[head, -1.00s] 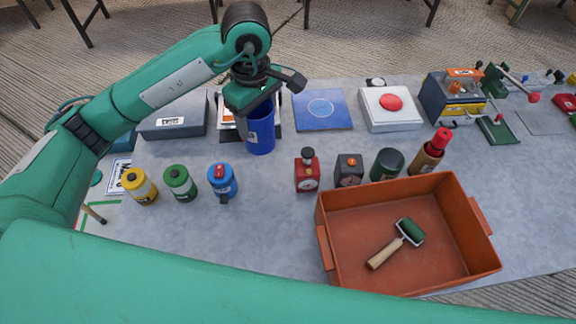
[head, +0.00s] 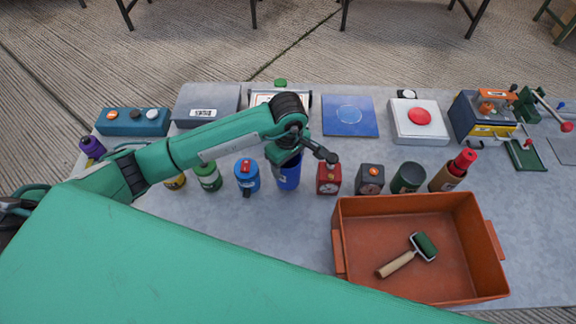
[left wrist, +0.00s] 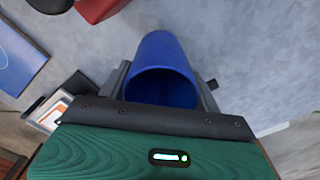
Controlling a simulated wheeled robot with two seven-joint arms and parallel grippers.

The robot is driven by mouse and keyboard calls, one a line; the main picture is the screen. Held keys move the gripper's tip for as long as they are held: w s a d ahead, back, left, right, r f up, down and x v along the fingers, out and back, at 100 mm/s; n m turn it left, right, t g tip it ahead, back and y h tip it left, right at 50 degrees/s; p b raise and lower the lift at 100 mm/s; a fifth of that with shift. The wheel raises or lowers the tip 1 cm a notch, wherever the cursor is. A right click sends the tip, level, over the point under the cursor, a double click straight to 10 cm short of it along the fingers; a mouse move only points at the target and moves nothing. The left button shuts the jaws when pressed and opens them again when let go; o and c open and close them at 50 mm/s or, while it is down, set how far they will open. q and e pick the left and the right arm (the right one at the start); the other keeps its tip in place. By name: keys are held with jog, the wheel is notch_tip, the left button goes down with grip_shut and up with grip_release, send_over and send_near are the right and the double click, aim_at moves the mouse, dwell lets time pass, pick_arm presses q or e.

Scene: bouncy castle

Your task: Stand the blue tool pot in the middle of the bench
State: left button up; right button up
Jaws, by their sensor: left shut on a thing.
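The blue tool pot (head: 288,175) is upright in the head view, in line with the front row of things, between a blue canister (head: 247,176) and a red timer (head: 328,179). My left gripper (head: 291,156) is shut on it from above, partly hiding its rim. In the left wrist view, the pot (left wrist: 163,55) shows its open mouth between the two fingers. The grey bench (head: 250,230) lies under it. I cannot tell whether the pot's bottom touches the bench. My right gripper is not in view.
An orange tray (head: 345,270) with a green roller (head: 425,246) stands at front right. A green canister (head: 208,177), dark timer (head: 370,180) and dark green cup (head: 408,178) share the row. A blue mat (head: 350,117) and red-button box (head: 418,120) stand behind. Bench front left is bare.

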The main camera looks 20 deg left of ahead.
pick_arm(q)
notch_tip(320, 180, down, 2)
jog(key=shift+f, duration=0.5)
jog(key=o, duration=1.2)
jog(key=shift+r, duration=0.1)
jog(key=shift+r, duration=0.2)
notch_tip(320, 180, up, 12)
jog(key=b, duration=0.3)
jog(key=shift+f, duration=0.15)
jog(key=shift+s, duration=0.1)
